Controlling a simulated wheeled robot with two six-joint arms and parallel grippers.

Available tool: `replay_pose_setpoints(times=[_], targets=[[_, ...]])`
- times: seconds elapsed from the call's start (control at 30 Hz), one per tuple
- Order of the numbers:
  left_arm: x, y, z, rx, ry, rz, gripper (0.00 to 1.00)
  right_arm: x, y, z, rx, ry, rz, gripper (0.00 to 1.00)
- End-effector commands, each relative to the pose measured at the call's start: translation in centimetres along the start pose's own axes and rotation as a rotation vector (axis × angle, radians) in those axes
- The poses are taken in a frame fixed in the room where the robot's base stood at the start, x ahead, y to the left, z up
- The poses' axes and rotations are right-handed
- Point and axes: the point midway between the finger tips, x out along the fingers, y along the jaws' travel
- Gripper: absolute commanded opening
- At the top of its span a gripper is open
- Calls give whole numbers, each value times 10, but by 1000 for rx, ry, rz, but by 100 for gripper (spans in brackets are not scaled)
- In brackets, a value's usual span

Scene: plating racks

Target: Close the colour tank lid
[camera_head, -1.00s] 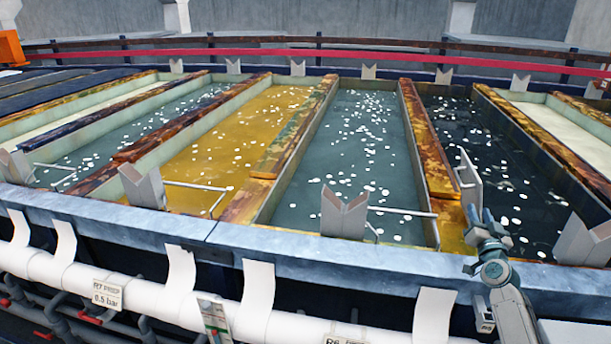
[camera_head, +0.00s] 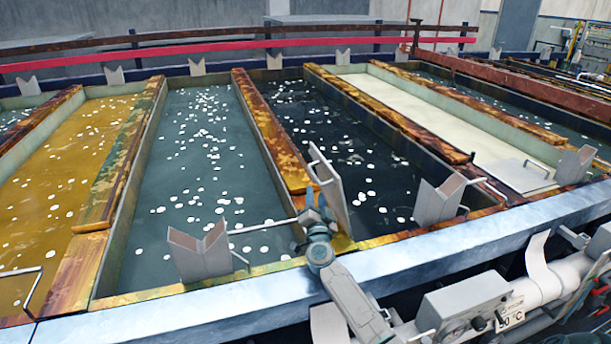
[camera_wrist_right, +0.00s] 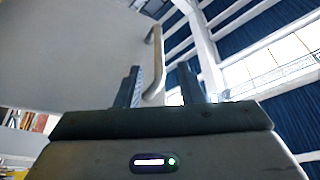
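The tank lid (camera_head: 328,188) is a grey panel standing steeply tilted at the near end of the dark-liquid tank (camera_head: 345,140). My right gripper (camera_head: 314,202) is at the lid's left face. The right wrist view shows the lid (camera_wrist_right: 75,45) large at the left and its curved handle (camera_wrist_right: 154,62) standing out from it. The right gripper's two fingers (camera_wrist_right: 162,85) are apart, with the handle between them, nearer the left finger. Whether they touch the handle is unclear. My left gripper is not in view.
Another lid (camera_head: 515,175) with a handle lies flat over the near end of the cream-coloured tank (camera_head: 410,105). Grey V-shaped supports (camera_head: 200,252) stand along the metal front rim (camera_head: 240,308). A control box (camera_head: 467,308) and pipes are below at the right.

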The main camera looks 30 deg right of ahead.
Motion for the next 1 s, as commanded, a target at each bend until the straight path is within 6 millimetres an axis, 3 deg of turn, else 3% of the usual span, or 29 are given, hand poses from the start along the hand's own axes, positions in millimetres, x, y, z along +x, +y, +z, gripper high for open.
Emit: replay_pose_setpoints(times=[0.17, 0.6, 1.0], targets=[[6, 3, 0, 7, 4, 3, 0, 5, 6, -1, 1, 13, 17, 34], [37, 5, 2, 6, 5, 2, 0, 65, 7, -1, 3, 11, 15, 34], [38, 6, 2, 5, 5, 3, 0, 73, 6, -3, 1, 10, 15, 34]])
